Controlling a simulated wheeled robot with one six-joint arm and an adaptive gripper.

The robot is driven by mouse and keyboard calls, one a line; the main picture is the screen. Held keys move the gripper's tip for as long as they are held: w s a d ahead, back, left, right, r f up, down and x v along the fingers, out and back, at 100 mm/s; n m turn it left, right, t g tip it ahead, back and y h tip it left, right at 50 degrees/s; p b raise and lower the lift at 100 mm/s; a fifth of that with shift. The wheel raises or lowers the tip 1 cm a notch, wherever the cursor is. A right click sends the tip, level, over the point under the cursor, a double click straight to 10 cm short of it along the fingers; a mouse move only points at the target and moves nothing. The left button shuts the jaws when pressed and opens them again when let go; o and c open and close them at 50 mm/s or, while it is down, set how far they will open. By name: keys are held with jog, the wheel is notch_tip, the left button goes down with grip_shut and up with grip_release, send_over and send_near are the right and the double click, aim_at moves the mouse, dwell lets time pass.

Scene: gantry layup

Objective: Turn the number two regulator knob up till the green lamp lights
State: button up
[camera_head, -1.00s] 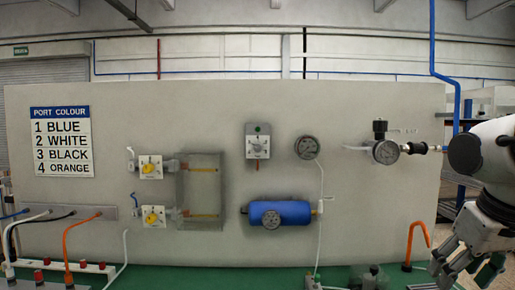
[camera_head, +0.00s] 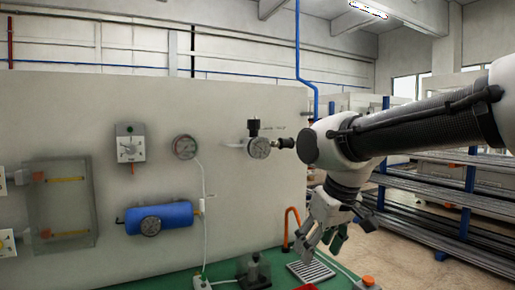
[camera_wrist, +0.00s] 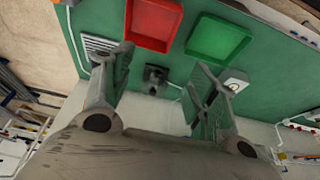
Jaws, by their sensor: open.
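A regulator with a round gauge (camera_head: 259,148) and a black knob (camera_head: 253,127) on top is mounted on the grey panel, right of its middle. I cannot read a number on it. A white box (camera_head: 130,148) with a dial and a small green lamp (camera_head: 129,129) hangs further left; I cannot tell whether the lamp is lit. My gripper (camera_head: 320,243) is open and empty, pointing down over the right end of the green bench, lower right of the regulator and apart from it. In the wrist view its fingers (camera_wrist: 162,65) are spread, with a dark fitting (camera_wrist: 154,76) below between them.
A second gauge (camera_head: 185,147) and a blue tank (camera_head: 158,218) are on the panel. An orange hooked pipe (camera_head: 290,228) stands near my gripper. A red tray (camera_wrist: 153,22) and a green tray (camera_wrist: 218,40) lie on the bench. A steel rack (camera_head: 445,205) stands at right.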

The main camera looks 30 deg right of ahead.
dwell(0.4)
notch_tip(320, 180, up, 33)
jog(key=m+h, duration=0.1)
jog(key=m, duration=0.2)
send_over(254, 120)
jog(key=x, duration=0.7)
jog(key=shift+s+d+f, duration=0.15)
jog(key=shift+s+f, duration=0.05)
jog(key=shift+s, duration=0.1)
